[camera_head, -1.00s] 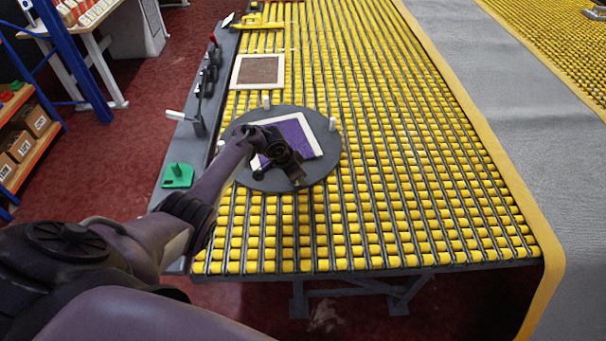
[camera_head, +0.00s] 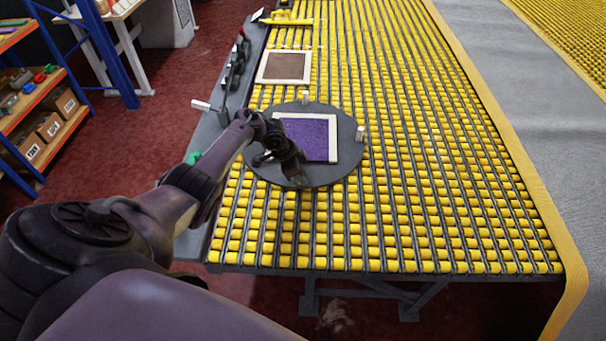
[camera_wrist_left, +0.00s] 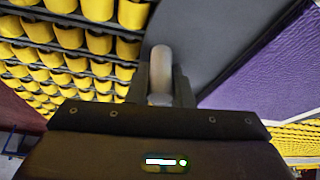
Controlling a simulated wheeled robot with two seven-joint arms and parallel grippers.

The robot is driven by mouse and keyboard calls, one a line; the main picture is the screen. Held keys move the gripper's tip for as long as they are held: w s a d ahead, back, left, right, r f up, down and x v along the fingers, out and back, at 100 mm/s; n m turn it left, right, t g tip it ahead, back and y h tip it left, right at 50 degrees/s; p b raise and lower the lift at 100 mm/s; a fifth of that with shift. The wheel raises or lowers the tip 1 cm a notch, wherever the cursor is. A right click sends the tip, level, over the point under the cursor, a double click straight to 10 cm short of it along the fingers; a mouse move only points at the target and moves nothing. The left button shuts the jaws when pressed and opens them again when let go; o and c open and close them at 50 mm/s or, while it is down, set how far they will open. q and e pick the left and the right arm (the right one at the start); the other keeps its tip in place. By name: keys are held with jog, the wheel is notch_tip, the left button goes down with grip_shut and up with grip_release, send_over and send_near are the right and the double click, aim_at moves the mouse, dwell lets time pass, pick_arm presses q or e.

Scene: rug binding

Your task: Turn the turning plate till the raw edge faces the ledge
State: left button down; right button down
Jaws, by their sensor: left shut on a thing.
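The turning plate (camera_head: 345,165) is a dark grey disc on the yellow roller table. A purple rug piece (camera_head: 308,137) lies on it, nearly square to the table. Cream binding shows along its far and right sides; its near side shows purple to the edge, and its left side is partly hidden by my arm. Pale pegs stand at the plate's rim, one at the far side (camera_head: 305,98) and one at the right (camera_head: 360,133). My left gripper (camera_head: 294,178) is at the near rim, shut on a pale peg (camera_wrist_left: 161,72). My right gripper is out of view.
A grey ledge (camera_head: 215,125) runs along the table's left side, with a white-handled lever (camera_head: 202,105) and dark clamps. A brown, cream-edged piece (camera_head: 284,67) lies beyond the plate. A green object (camera_head: 193,157) is partly behind my arm. Rollers to the right are clear.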

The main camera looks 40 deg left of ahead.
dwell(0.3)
pick_arm(q)
jog(key=c, duration=1.3)
grip_release()
jog(key=v, duration=0.7)
jog(key=shift+r+p, duration=0.3)
jog(key=shift+r, duration=0.1)
jog(key=shift+s+a, duration=0.1)
